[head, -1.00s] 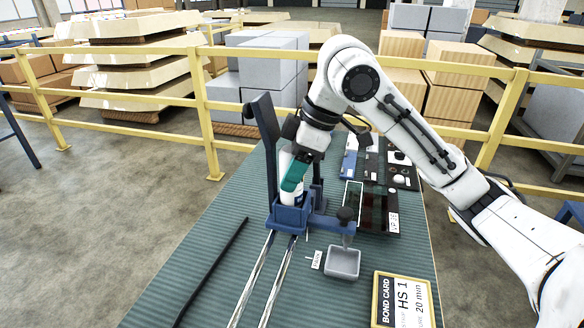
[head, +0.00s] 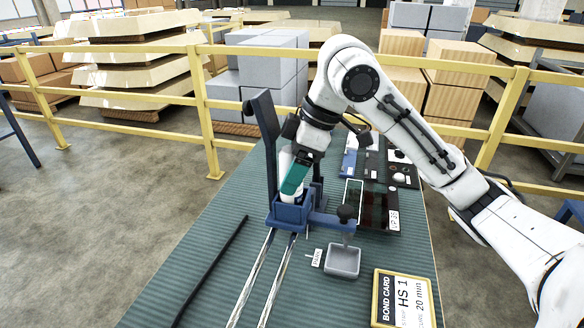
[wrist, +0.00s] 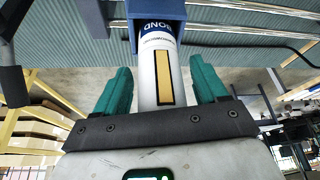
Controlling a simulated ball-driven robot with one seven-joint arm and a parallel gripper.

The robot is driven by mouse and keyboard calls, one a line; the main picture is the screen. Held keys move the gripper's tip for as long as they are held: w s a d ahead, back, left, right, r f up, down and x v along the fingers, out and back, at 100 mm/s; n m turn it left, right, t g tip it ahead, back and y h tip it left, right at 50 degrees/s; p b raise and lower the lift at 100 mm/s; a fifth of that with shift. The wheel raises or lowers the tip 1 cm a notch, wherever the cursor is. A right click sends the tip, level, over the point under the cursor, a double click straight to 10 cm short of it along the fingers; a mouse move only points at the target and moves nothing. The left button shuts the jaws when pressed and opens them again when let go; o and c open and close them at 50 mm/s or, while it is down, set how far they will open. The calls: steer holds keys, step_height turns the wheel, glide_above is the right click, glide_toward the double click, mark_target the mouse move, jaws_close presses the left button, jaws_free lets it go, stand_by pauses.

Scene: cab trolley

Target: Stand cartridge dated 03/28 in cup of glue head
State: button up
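A white cartridge (wrist: 150,75) with a blue BOND band and a tan strip shows in the wrist view; no date is readable. In the head view the cartridge (head: 284,162) stands nearly upright, its lower end inside the blue cup (head: 291,215) of the glue head (head: 265,125). The cup also shows in the wrist view (wrist: 155,10). My gripper (wrist: 162,90) has its teal fingers on either side of the cartridge, with narrow gaps showing on both sides. In the head view my gripper (head: 295,180) partly hides the cartridge just above the cup.
Two metal rails (head: 255,275) run toward me from the glue head. A grey square tray (head: 343,261) and a framed bond card (head: 403,299) are at front right. Dark panels with small parts (head: 375,165) lie behind. Yellow railings stand beyond.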

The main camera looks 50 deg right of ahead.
steer(key=shift+o, duration=0.5)
steer(key=w+a+r+p+v, duration=0.1)
steer(key=p+v, duration=0.8)
steer(key=v, duration=0.9)
steer(key=shift+w+a+r+p, duration=0.2)
steer(key=shift+w+a+p, duration=0.15)
steer(key=shift+w, duration=0.25)
steer(key=shift+f, duration=0.1)
stand_by(0.4)
